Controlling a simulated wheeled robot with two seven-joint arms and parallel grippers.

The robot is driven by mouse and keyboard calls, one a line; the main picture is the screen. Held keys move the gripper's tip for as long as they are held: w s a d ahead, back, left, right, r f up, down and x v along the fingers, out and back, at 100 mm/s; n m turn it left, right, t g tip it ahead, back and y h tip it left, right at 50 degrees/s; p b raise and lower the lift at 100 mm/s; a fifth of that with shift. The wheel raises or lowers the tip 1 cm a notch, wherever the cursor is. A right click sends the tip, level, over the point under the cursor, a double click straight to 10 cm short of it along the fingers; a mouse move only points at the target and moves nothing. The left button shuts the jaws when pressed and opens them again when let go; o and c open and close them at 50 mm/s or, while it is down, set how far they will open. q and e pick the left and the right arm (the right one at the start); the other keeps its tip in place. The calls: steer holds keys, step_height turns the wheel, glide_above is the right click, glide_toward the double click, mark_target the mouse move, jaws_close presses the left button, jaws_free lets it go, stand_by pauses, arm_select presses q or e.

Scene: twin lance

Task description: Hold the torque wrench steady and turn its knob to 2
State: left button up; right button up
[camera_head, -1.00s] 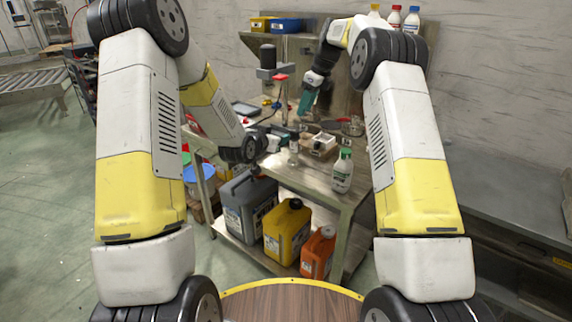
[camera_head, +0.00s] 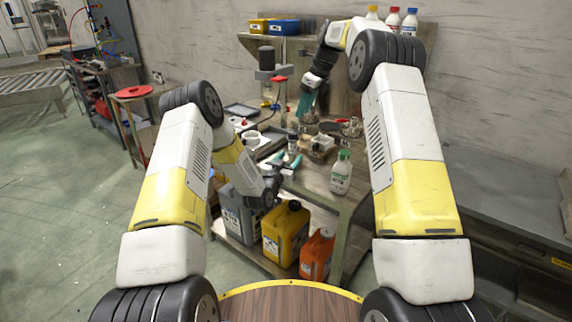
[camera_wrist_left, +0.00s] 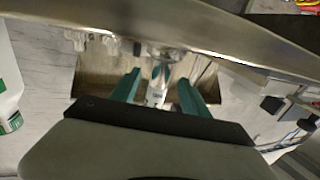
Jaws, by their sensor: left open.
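I cannot make out the torque wrench or its knob for sure in either view. My left gripper (camera_head: 284,160) is open at the front edge of the workbench (camera_head: 322,190). In the left wrist view its two teal fingers (camera_wrist_left: 158,88) stand apart. A small clear and white labelled item (camera_wrist_left: 156,97) shows between them, and I cannot tell whether it is within reach or behind. A small dark-capped bottle (camera_head: 292,146) stands just beyond the fingers in the head view. My right gripper (camera_head: 306,104) points down over the back of the bench, and its finger gap is not clear.
A white bottle with a green cap (camera_head: 341,172) stands at the bench's front right. A small box-like item (camera_head: 321,145) and a red-and-black item (camera_head: 330,127) lie behind. A stand with a dark top (camera_head: 267,58) rises at the back. Yellow (camera_head: 285,235) and orange (camera_head: 316,255) canisters sit below.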

mark_target(291, 157)
arm_select(q)
steer(key=shift+x, duration=1.6)
jaws_close()
